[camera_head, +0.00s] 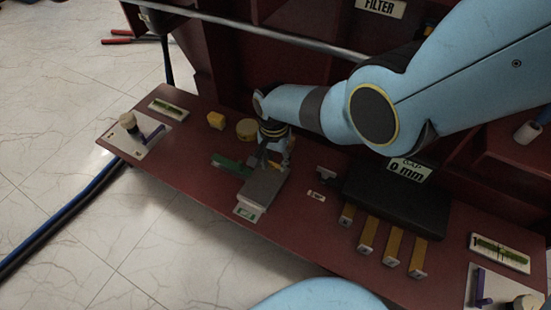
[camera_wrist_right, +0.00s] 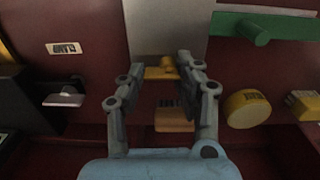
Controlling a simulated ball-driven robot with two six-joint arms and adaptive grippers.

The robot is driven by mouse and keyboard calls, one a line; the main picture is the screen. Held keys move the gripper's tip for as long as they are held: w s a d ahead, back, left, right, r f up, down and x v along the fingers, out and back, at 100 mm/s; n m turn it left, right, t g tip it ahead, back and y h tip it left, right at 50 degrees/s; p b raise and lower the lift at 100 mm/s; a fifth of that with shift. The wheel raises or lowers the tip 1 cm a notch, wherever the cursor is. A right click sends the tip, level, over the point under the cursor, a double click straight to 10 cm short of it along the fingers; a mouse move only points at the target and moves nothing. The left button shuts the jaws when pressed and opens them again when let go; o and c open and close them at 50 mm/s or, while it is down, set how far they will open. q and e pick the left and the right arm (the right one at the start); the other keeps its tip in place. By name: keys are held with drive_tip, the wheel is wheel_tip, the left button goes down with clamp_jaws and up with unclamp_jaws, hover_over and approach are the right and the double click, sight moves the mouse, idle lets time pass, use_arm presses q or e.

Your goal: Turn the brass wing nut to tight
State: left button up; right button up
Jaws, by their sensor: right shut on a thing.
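The brass wing nut (camera_wrist_right: 158,73) shows as a small yellow-brown piece between the fingertips of my right gripper (camera_wrist_right: 168,75) in the right wrist view. The gripper is shut on it, at the edge of a grey plate (camera_wrist_right: 165,30). In the head view my right gripper (camera_head: 275,160) points down at the far end of that grey plate (camera_head: 264,187). The wing nut is mostly hidden by the fingers there, and I cannot read how tight it is. My left gripper is not in view.
A green handle (camera_head: 230,165) lies left of the plate. A yellow disc (camera_head: 246,129) and yellow block (camera_head: 215,120) sit behind it.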

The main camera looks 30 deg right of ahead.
sight(271, 161)
drive_tip(key=shift+w+a+r+m, duration=0.3)
drive_tip(key=shift+w+a+m, duration=0.15)
drive_tip(key=shift+w, duration=0.3)
drive_tip(key=o, duration=1.2)
drive_tip(key=shift+o, duration=1.4)
drive_tip(key=shift+s+f, duration=0.1)
drive_tip(key=shift+s+d+f, duration=0.1)
drive_tip(key=shift+s+d, duration=0.05)
wheel_tip(271, 161, up, 12)
